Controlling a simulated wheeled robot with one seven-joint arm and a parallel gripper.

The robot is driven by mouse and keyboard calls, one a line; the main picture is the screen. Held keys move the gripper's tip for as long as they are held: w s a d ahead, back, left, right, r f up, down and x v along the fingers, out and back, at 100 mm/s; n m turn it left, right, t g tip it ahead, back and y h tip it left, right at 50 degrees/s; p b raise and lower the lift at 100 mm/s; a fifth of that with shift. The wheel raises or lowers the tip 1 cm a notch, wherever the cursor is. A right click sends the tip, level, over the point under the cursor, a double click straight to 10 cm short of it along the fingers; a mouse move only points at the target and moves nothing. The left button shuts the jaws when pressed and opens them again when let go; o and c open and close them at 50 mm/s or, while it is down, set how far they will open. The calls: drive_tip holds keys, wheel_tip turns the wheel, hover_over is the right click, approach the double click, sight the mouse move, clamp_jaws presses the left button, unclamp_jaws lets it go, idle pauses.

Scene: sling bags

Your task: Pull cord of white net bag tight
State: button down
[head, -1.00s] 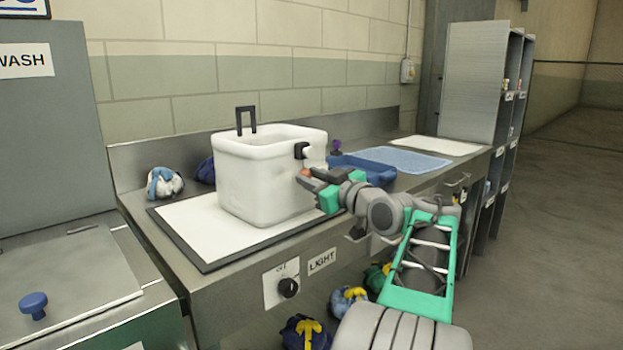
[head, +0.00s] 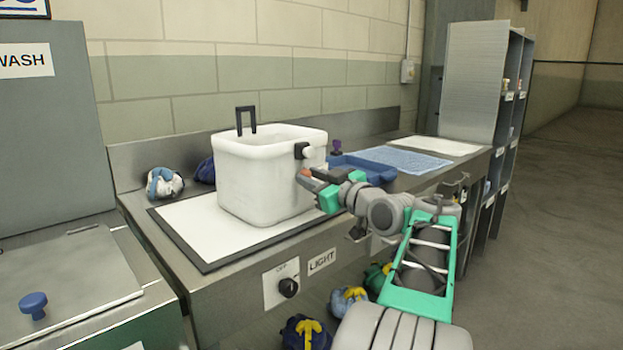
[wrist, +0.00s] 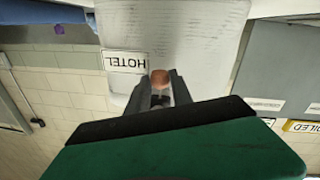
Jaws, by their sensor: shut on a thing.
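The white bag (head: 262,180) stands upright and open on the white panel, box-shaped, with a black upright loop (head: 246,120) at its back rim. A black piece with a white knob (head: 302,150) sits on its near right upper corner. In the wrist view, the pale ribbed bag wall (wrist: 190,35) fills the top middle, with an upside-down HOTEL label (wrist: 126,62). My gripper (head: 310,180) is at the bag's right side, shut on a small orange-brown bead (wrist: 160,77). The bead also shows in the head view (head: 304,172). I cannot make out the cord itself.
A white panel (head: 185,225) with a dark frame lies under the bag. A blue tray (head: 365,167) and blue mat (head: 405,160) lie to the right, close behind my arm. Blue-white bundles (head: 163,184) sit behind left. A dial (head: 288,288) is on the counter's front.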

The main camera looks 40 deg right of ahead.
drive_tip(key=shift+f, duration=0.1)
wheel_tip(320, 180, down, 7)
drive_tip(key=b, duration=0.6)
drive_tip(key=c, duration=1.1)
unclamp_jaws()
drive_tip(key=shift+r, duration=0.2)
drive_tip(key=s+p, duration=0.1)
drive_tip(key=s, duration=0.6)
drive_tip(key=shift+s+a+p, duration=0.3)
drive_tip(key=shift+s+p, duration=0.05)
drive_tip(key=shift+s, duration=0.05)
